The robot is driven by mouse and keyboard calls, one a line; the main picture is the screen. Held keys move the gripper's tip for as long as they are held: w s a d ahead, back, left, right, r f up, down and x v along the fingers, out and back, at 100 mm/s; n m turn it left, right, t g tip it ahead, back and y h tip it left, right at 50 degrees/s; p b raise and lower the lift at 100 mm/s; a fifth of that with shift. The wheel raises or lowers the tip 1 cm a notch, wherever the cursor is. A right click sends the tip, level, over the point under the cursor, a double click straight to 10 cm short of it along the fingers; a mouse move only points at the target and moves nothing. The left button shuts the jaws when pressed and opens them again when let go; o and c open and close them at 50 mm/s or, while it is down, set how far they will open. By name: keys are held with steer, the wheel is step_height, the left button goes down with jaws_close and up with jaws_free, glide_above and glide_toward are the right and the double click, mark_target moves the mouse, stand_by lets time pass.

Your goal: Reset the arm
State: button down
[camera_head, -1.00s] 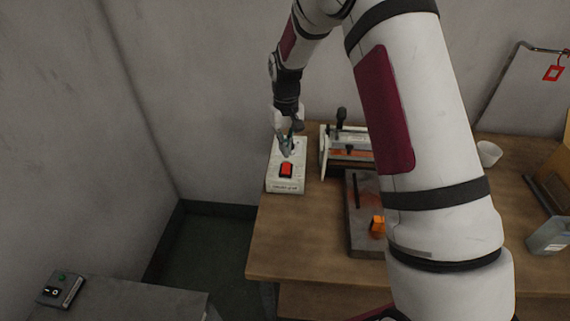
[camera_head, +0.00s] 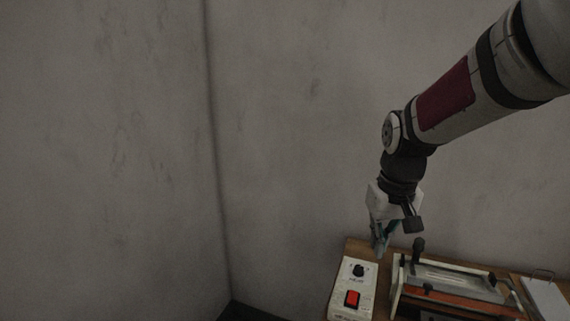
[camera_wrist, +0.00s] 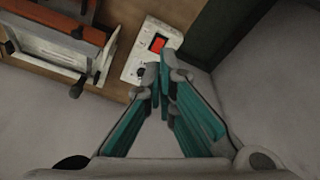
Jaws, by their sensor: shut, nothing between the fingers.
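My gripper (camera_head: 380,246) hangs above the back left part of the wooden table in the head view, pointing down. In the wrist view my gripper (camera_wrist: 165,78) has its teal-padded fingers brought together at the tips, with nothing between them. The white control box (camera_head: 341,302) with a red switch (camera_head: 352,298) and a black knob (camera_head: 358,270) stands on the table below it. The box (camera_wrist: 135,66) and red switch (camera_wrist: 157,43) also show in the wrist view, just beyond the fingertips. The fingers look apart from the box.
A framed press-like device (camera_head: 450,285) with an orange-red bar and a black handle (camera_head: 418,246) stands right of the box. It also shows in the wrist view (camera_wrist: 55,42). A clipboard (camera_head: 545,298) lies farther right. Grey walls (camera_head: 285,130) meet in a corner at left; the air there is clear.

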steer(key=s+r+t, duration=0.1)
steer(key=s+r, duration=0.2)
steer(key=s, duration=0.8)
steer(key=s+r+t, duration=0.2)
steer(key=s+r, duration=0.2)
steer(key=s, duration=0.7)
steer(key=shift+s+m, duration=0.4)
